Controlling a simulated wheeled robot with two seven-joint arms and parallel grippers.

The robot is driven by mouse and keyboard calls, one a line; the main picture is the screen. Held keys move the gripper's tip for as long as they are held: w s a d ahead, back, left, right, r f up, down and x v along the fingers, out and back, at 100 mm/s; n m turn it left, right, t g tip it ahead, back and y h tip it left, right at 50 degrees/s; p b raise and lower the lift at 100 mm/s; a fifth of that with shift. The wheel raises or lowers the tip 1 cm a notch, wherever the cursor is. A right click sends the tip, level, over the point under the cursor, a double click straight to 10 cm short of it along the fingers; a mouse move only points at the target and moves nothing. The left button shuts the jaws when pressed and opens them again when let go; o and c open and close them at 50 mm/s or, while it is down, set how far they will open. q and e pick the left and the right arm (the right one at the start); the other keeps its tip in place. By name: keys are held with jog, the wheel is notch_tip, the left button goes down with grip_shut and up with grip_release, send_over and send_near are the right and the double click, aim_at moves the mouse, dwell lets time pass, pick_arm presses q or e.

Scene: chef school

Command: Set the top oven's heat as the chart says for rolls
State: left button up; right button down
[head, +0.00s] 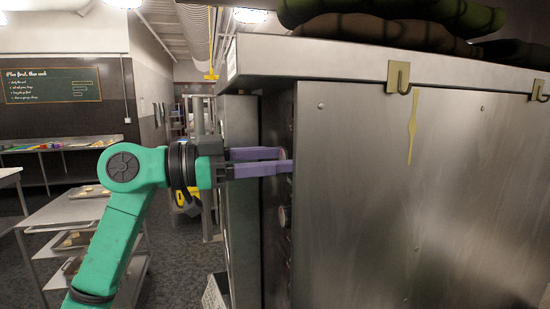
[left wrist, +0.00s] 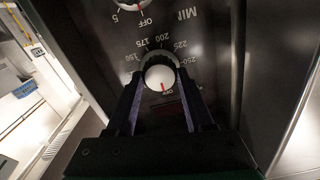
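The oven's heat knob (left wrist: 160,80) shows in the left wrist view, with a white face and a dark ring. Its red mark points to OFF, at the lower side of the picture. The dial numbers 150, 175, 200, 225 and 250 run around the other side. My left gripper (head: 285,161) reaches the oven's front from the left. In the left wrist view its two purple fingers (left wrist: 161,98) stand on either side of the knob; I cannot tell whether they touch it. My right gripper is not in view. No heat chart is readable.
A timer knob (left wrist: 133,3), marked MIN, sits beside the heat knob. Another knob (head: 283,215) is lower on the front. The oven's steel side (head: 400,210) fills the right. A chalkboard (head: 52,85) hangs far left, above a rack of trays (head: 75,212).

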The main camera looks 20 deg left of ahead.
pick_arm(q)
grip_shut()
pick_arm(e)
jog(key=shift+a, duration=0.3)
